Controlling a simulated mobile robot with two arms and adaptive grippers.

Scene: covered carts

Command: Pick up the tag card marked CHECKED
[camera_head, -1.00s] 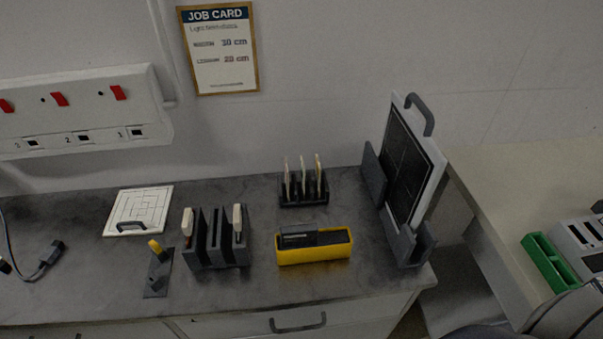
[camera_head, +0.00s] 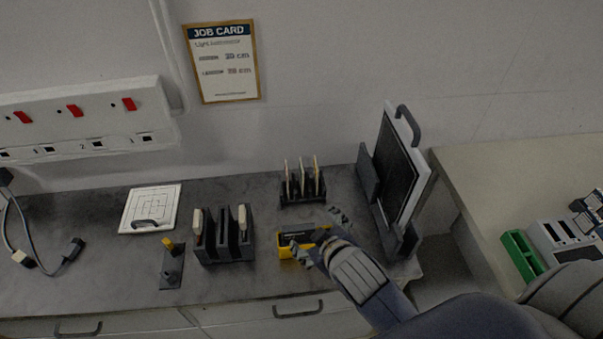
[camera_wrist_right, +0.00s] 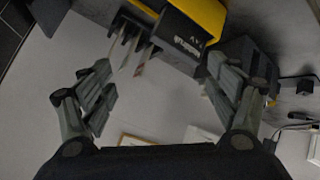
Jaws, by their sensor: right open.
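Several thin tag cards (camera_head: 302,172) stand upright in a small black rack (camera_head: 303,198) near the wall. Their writing cannot be read, so I cannot tell which is marked CHECKED. My right gripper (camera_head: 321,234) is open and empty, above the yellow box in front of the rack and apart from the cards. In the right wrist view, the cards (camera_wrist_right: 127,50) show edge-on beyond the open right gripper (camera_wrist_right: 158,65), between its fingers in the picture. My left gripper is not in view.
A yellow box (camera_head: 290,252) with a dark top is partly hidden by my right gripper. A dark slotted holder (camera_head: 225,249) stands left of it. A board in a tall stand (camera_head: 395,165) rises at the right. Bare counter lies left of the rack.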

